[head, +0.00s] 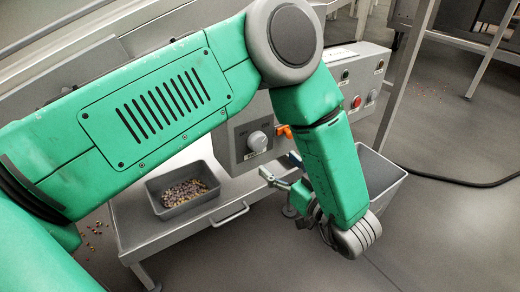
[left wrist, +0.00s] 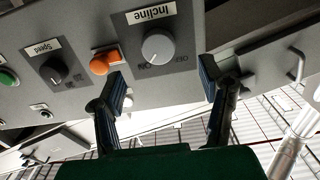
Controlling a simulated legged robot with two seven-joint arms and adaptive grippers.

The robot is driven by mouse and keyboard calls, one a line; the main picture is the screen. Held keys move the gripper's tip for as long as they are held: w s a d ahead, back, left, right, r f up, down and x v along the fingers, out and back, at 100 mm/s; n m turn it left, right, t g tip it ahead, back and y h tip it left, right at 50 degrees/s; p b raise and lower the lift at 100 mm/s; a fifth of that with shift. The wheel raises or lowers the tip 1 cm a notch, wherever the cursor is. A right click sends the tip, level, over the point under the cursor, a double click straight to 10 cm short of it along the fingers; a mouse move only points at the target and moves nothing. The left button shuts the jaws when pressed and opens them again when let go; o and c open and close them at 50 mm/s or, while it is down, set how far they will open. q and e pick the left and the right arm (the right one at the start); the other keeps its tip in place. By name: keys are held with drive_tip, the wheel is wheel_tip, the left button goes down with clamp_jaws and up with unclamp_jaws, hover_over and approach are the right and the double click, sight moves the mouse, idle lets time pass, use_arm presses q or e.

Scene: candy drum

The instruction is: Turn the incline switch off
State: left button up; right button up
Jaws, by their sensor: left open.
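The incline switch is a round light-grey knob (head: 257,141) on the front of the grey control box. In the left wrist view the knob (left wrist: 158,46) appears upside down under its "Incline" label, with small position marks beside it. I cannot tell for sure which mark it points to. My left gripper (head: 280,167) is open and empty, low and to the right of the knob in the head view. In the left wrist view its two fingers (left wrist: 167,88) stand apart, with the knob beyond the gap, not touched. My right gripper is not in view.
An orange knob (left wrist: 105,61) sits beside the incline panel, and a black "Speed" knob (left wrist: 54,70) lies further left. A grey tray of candy (head: 183,190) stands on the low table. A grey bin (head: 382,181) stands behind my forearm. Floor at right is mostly clear.

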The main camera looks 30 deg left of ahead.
sight(261, 145)
use_arm(q)
drive_tip(key=x, duration=0.2)
drive_tip(key=b+x, duration=0.1)
drive_tip(key=x, duration=0.3)
drive_tip(key=shift+w+r+b, duration=0.1)
drive_tip(key=shift+w+b, duration=0.25)
drive_tip(key=shift+b, duration=0.05)
drive_tip(key=shift+x, duration=0.75)
drive_tip(key=shift+a, duration=0.45)
drive_tip(key=shift+d, duration=0.25)
drive_tip(key=c, duration=1.1)
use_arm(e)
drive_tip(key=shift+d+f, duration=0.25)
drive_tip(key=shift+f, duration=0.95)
